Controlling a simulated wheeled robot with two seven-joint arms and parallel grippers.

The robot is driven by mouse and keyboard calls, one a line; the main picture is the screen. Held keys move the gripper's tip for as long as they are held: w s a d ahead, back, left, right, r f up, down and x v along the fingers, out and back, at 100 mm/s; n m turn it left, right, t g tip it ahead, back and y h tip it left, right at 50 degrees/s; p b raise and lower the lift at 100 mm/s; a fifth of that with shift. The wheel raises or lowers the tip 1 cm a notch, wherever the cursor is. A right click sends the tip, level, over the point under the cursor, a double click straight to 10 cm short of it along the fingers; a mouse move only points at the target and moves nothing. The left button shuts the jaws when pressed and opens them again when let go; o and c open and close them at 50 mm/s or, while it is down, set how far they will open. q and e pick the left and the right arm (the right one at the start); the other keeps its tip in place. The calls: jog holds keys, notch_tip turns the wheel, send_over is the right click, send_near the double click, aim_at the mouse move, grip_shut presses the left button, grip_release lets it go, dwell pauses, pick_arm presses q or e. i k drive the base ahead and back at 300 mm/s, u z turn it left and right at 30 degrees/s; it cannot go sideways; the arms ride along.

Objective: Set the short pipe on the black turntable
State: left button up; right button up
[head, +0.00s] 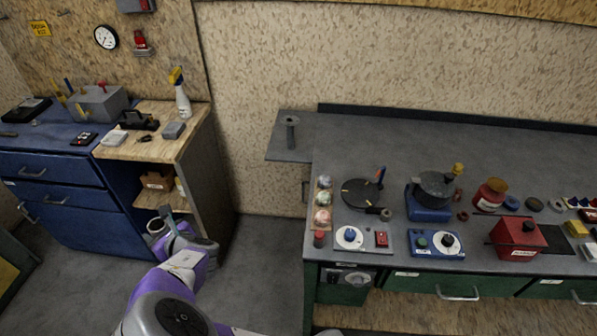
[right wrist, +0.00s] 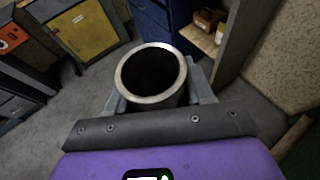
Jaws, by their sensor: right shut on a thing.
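The short pipe is a grey metal tube with an open round end; its rim (right wrist: 150,100) faces the camera in the right wrist view. In the head view the pipe (head: 155,227) shows small at lower left. My right gripper (head: 165,220) is shut on it, with a finger on either side, and holds it above the floor, left of the grey bench. The black turntable (head: 357,195) is a dark round disc with yellow marks on the bench's left part; no pipe is on it. My left gripper is not in view.
The grey bench (head: 300,150) carries a black pot on a blue base (head: 429,207), control boxes (head: 363,238), a red box (head: 517,237) and balls in a wooden rack along the turntable's left. A blue cabinet (head: 60,185) stands at left. Open floor lies between.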

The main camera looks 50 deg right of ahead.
aim_at(361, 192)
jog(key=i, duration=0.35)
jog(key=z, duration=2.35)
jog(key=i, duration=0.5)
